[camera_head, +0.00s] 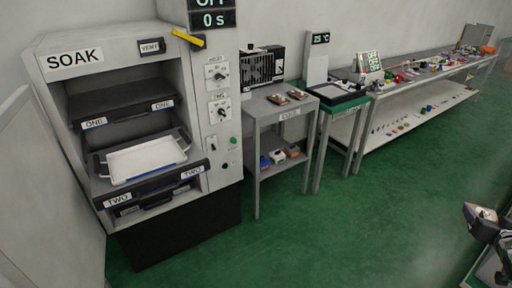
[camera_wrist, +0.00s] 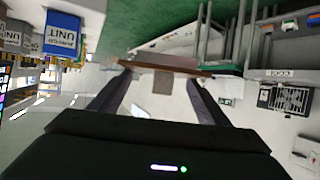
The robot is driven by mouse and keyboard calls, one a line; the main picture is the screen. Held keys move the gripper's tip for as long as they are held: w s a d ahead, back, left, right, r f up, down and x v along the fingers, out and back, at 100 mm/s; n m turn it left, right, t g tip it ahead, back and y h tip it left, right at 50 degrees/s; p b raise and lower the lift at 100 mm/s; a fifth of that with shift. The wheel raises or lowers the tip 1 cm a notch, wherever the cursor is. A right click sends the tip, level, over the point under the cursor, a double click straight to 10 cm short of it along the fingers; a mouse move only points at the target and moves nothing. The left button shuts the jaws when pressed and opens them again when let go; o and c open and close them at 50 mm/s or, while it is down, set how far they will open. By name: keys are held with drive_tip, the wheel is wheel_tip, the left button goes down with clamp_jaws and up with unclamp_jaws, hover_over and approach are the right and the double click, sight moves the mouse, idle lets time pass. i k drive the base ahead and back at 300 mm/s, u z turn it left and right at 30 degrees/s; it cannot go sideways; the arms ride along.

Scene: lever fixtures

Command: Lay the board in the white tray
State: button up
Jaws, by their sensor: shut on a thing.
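The white tray (camera_head: 145,158) sits on the pulled-out lower shelf marked TWO, inside the SOAK cabinet, and looks empty. My gripper (camera_wrist: 163,72) is shut on a brown board (camera_wrist: 170,67), seen nearly edge-on between its fingertips in the wrist view. In the head view my gripper (camera_head: 484,214) is at the lower right edge, far from the tray, and the board there is hard to make out. The board's far side is hidden.
The SOAK cabinet (camera_head: 68,58) has an upper shelf marked ONE (camera_head: 125,108) above the tray. A grey table (camera_head: 262,112) beside it holds two small brown pieces (camera_head: 287,96). A long bench (camera_head: 450,75) with many small items runs along the wall. Green floor in front is clear.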

sight(139, 162)
drive_tip(key=z, duration=0.7)
drive_tip(key=i, duration=0.1)
drive_tip(key=u, duration=2.9)
drive_tip(key=i, duration=1.65)
drive_tip(key=z, duration=0.05)
